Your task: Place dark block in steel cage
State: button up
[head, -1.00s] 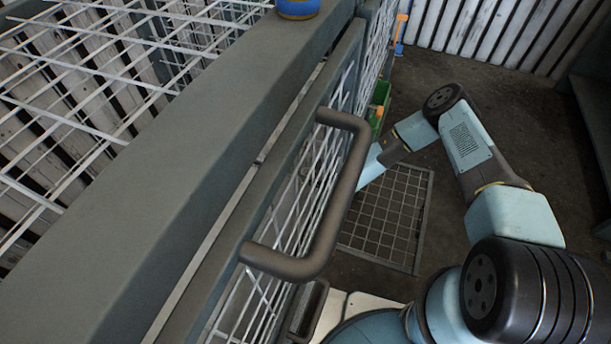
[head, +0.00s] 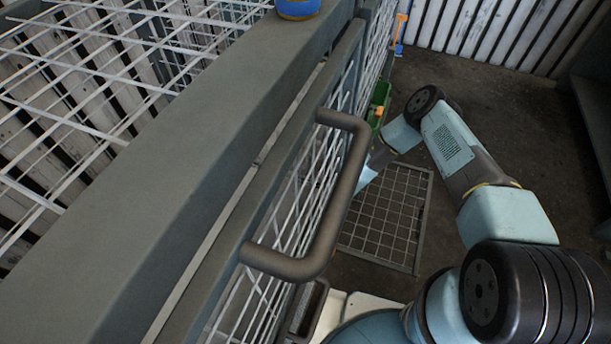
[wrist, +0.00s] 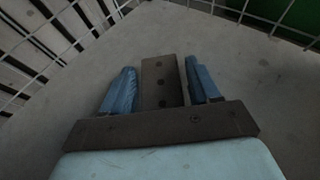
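A dark grey-brown block (wrist: 161,82) with round holes in its face shows in the wrist view. The steel cage (head: 130,210) fills the left of the head view, with a thick grey frame and white wire mesh. My arm reaches down past the cage's right side. My gripper and the block are hidden in the head view, behind the cage side and handle.
A dark bent handle (head: 335,215) sticks out from the cage side. A mesh panel (head: 390,215) lies on the dark floor. A green bin (head: 379,100) stands behind my arm. A blue and yellow object (head: 297,8) sits on the cage frame. Wire mesh (wrist: 60,35) borders the wrist view.

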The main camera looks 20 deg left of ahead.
jog(key=shift+o, duration=1.1)
jog(key=v, duration=1.2)
